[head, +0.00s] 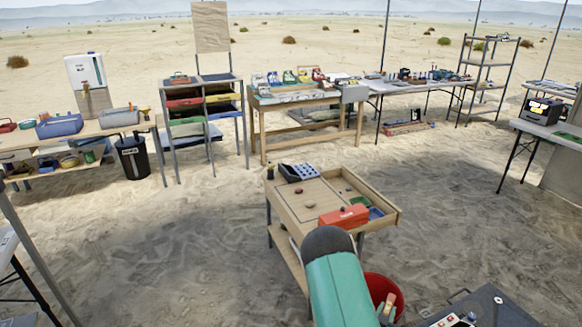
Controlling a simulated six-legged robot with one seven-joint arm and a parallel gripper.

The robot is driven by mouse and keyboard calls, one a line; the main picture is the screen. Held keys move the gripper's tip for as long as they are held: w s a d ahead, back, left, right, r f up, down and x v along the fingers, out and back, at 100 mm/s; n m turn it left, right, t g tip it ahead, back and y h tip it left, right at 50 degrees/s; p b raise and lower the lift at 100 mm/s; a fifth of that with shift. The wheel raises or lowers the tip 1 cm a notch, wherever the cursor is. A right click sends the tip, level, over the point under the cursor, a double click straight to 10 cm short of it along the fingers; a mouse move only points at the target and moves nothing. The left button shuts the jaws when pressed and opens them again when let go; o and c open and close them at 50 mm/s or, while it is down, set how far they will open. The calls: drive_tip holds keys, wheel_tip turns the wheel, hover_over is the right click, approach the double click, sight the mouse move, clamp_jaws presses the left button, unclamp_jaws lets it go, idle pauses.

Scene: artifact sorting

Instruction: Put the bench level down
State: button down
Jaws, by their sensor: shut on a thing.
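I cannot pick out the bench level with certainty. An orange-red block with a pale label (343,217) lies near the front edge of the small wooden cart (298,205); I cannot tell what it is. My teal arm with its dark rounded joint rises in front of the cart and covers part of its near side. My gripper does not show, and neither does anything it holds.
The cart top also bears a dark box with light round spots (297,172) and an open tray section (352,188). A red bucket (382,288) stands at its near right. Loaded tables (300,101) line the back. Sand between them is open.

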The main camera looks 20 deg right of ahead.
drive_tip(key=w+a+r+n+t+y, duration=0.1)
drive_tip(key=w+a+r+n+y, duration=0.1)
drive_tip(key=a, duration=0.7)
drive_tip(key=w+a+r+n+t+y, duration=0.1)
drive_tip(key=w+a+n+y, duration=0.3)
drive_tip(key=a, duration=0.6)
drive_tip(key=w+a+r+n+t+y, duration=0.2)
drive_tip(key=a+y, duration=0.3)
drive_tip(key=a, duration=0.4)
drive_tip(key=shift+w+a+r+n+t+y, duration=0.3)
drive_tip(key=shift+w+a+r+n+t, duration=0.1)
drive_tip(key=shift+w+n+t, duration=0.15)
drive_tip(key=shift+a+f, duration=0.15)
drive_tip(key=shift+s+f, duration=0.2)
drive_tip(key=shift+f, duration=0.8)
